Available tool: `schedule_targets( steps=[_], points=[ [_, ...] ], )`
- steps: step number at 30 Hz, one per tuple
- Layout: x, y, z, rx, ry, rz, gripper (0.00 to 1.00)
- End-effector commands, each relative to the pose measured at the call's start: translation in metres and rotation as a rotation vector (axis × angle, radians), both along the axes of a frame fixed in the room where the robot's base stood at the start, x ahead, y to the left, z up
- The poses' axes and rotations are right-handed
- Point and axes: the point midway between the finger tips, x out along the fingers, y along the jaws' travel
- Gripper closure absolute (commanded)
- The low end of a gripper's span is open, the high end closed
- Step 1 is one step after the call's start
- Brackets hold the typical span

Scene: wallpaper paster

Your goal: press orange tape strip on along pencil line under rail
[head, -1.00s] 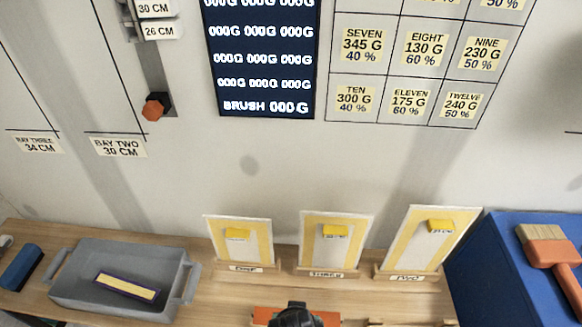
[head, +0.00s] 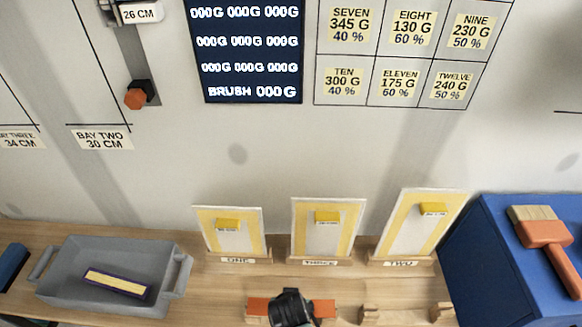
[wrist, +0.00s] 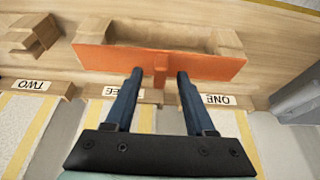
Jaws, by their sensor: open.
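An orange strip-like plate (wrist: 205,67) with a small upright tab (wrist: 160,68) at its middle stands against a wooden holder (wrist: 170,35) on the bench. It also shows at the bottom of the head view (head: 259,307). My gripper (wrist: 160,76) is open, its two dark fingers on either side of the tab with gaps showing. In the head view my gripper (head: 290,304) covers the plate's middle. Thin dark lines run on the wall, one above the bay two label (head: 102,138) and a short one at the right edge (head: 567,112). I cannot tell which is the pencil line.
A grey tray (head: 110,298) holding a yellow-and-purple strip (head: 115,284) stands at left. Three yellow-bordered boards (head: 327,229) line the wall. A blue box (head: 510,275) with an orange-handled brush (head: 546,236) stands at right. An orange knob (head: 135,99) sits on a vertical wall track.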

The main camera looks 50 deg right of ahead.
Motion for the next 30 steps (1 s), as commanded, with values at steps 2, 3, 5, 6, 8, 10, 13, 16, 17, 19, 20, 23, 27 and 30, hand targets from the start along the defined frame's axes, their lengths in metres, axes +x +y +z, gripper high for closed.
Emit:
schedule_targets(
  steps=[2, 3, 5, 6, 8, 10, 13, 16, 17, 19, 20, 23, 27, 30],
  points=[
    [0.000, 0.000, 0.000, 0.000, 0.000, 0.000, 0.45],
    [0.000, 0.000, 0.000, 0.000, 0.000, 0.000, 0.45],
    [0.000, 0.000, 0.000, 0.000, 0.000, 0.000, 0.45],
    [0.000, 0.000, 0.000, 0.000, 0.000, 0.000, 0.49],
    [0.000, 0.000, 0.000, 0.000, 0.000, 0.000, 0.59],
    [0.000, 0.000, 0.000, 0.000, 0.000, 0.000, 0.72],
    [0.000, 0.000, 0.000, 0.000, 0.000, 0.000, 0.90],
    [0.000, 0.000, 0.000, 0.000, 0.000, 0.000, 1.00],
    [0.000, 0.000, 0.000, 0.000, 0.000, 0.000, 1.00],
    [0.000, 0.000, 0.000, 0.000, 0.000, 0.000, 1.00],
    [0.000, 0.000, 0.000, 0.000, 0.000, 0.000, 1.00],
    [0.000, 0.000, 0.000, -0.001, -0.001, 0.000, 1.00],
    [0.000, 0.000, 0.001, -0.001, -0.001, 0.000, 1.00],
    [0.001, -0.001, 0.010, -0.002, -0.004, -0.001, 1.00]
  ],
)
